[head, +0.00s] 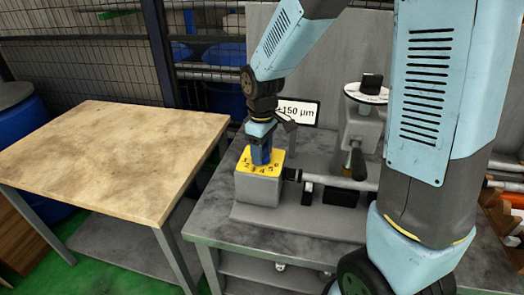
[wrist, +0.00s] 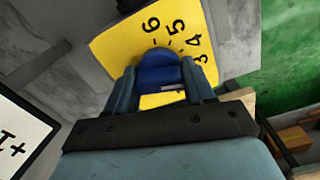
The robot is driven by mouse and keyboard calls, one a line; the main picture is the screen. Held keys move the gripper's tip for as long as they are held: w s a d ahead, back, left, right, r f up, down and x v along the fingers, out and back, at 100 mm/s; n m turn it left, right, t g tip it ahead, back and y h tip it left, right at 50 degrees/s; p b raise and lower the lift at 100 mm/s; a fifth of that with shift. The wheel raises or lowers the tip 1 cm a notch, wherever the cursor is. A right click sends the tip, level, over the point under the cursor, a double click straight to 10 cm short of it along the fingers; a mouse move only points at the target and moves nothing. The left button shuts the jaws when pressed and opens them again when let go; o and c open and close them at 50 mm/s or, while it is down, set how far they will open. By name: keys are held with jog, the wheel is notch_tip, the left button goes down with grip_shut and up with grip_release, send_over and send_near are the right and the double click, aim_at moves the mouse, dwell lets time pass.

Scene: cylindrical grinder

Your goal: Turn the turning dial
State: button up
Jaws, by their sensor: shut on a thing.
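The turning dial is a blue knob (wrist: 158,72) on a yellow plate (head: 259,163) with black numbers around it. The plate tops a grey box (head: 258,188) on the grinder. My gripper (head: 261,155) points down onto the dial from above. In the wrist view my gripper's two fingers (wrist: 160,85) stand on either side of the blue knob and are shut on it. The numbers 3 to 6 show on the yellow plate (wrist: 120,42) beyond the knob. In the head view my fingers hide most of the knob.
A sign reading 150 µm (head: 298,111) stands behind the dial. A grey grinder part with a white disc (head: 366,93) and a horizontal shaft (head: 345,183) are to the right. A wooden table (head: 110,160) stands at the left, with a gap between.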

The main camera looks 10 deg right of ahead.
jog(key=shift+d, duration=0.1)
jog(key=o, duration=1)
notch_tip(320, 180, up, 14)
jog(key=shift+f, duration=0.15)
dwell(0.3)
